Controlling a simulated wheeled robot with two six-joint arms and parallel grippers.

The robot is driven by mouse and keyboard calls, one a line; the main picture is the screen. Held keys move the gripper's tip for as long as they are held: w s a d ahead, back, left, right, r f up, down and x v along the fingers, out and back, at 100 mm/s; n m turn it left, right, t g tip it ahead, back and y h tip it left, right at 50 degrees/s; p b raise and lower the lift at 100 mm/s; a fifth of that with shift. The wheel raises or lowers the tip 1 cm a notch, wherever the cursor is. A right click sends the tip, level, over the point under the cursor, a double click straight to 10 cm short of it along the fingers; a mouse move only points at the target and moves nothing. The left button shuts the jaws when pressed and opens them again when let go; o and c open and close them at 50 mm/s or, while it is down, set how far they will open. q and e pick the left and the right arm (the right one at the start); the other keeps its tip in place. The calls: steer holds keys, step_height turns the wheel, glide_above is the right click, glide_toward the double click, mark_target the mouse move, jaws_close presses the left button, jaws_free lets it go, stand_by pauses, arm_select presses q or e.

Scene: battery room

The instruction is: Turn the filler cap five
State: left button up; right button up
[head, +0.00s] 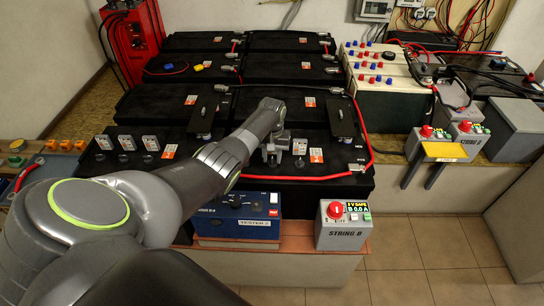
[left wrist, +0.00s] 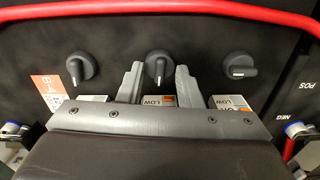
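My left gripper (head: 284,148) reaches over the front black battery (head: 115,180). The left wrist view shows three black filler caps: a left one (left wrist: 80,68), a middle one (left wrist: 158,66) and a right one (left wrist: 239,67). My left gripper (left wrist: 160,76) is open, with one grey finger on each side of the middle cap and a small gap visible on both sides. A white pointer on the middle cap points down towards the gripper; that on the right cap points sideways. I see no cap numbers. My right gripper is not in view.
A red cable (head: 310,178) runs along the battery's front edge and across the top of the left wrist view. Tags reading LOW (left wrist: 160,101) stand behind the caps. A blue tester (head: 237,215) and a grey STRING box (head: 343,228) stand in front.

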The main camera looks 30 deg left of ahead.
arm_select(q)
jaws_close()
steer(key=shift+m, duration=0.3)
steer(key=shift+r+m+p, duration=0.1)
steer(key=shift+m+p, duration=0.3)
steer(key=shift+m, duration=0.5)
steer(key=m, duration=0.3)
steer(key=shift+p, duration=0.3)
steer(key=m, duration=1.1)
steer(key=shift+m, duration=0.4)
